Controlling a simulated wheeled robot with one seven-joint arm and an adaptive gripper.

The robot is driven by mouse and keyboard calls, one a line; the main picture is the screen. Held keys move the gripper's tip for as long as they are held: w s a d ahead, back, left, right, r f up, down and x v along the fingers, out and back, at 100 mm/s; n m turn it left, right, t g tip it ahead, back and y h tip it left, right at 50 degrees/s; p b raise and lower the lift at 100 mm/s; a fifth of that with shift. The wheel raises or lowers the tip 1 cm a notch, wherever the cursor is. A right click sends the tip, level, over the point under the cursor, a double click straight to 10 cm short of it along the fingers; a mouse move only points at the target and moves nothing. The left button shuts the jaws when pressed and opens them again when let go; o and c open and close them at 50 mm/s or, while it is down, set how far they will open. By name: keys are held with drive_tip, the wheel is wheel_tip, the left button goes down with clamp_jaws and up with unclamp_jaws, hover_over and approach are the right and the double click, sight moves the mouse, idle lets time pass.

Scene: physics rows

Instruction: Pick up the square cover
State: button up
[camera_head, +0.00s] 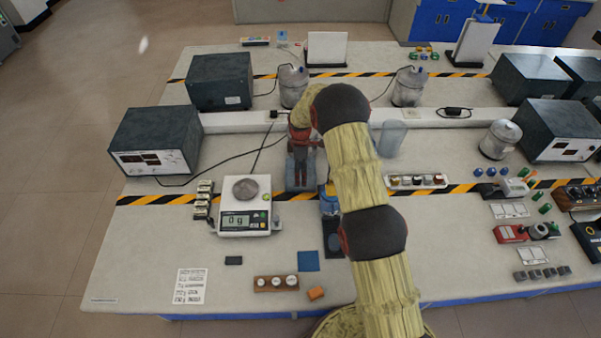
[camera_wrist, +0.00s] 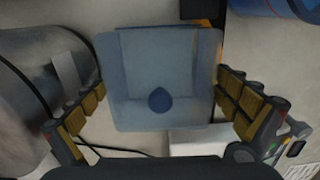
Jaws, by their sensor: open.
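The square cover (camera_wrist: 155,70) is a translucent blue-grey square with a darker blue drop-shaped knob (camera_wrist: 160,100), seen from above in the wrist view. In the head view the cover (camera_head: 293,176) shows as a pale bluish shape under and in front of my gripper, which hides part of it. My gripper (camera_wrist: 165,108) is open, one finger at the cover's left side and one at its right. I cannot tell whether the fingers touch it. In the head view my gripper (camera_head: 302,150) points down over the cover.
A scale (camera_head: 245,219) with a round weight stands left of the cover. A clear beaker (camera_head: 389,138) stands to the right. Metal canisters (camera_head: 293,86) and dark instrument boxes (camera_head: 157,141) stand behind and left. Bare table shows at the front left (camera_head: 140,240).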

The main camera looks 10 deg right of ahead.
drive_tip(key=shift+f, duration=0.2)
drive_tip(key=shift+c, duration=0.9)
drive_tip(key=c, duration=0.7)
drive_tip(key=shift+r, duration=0.1)
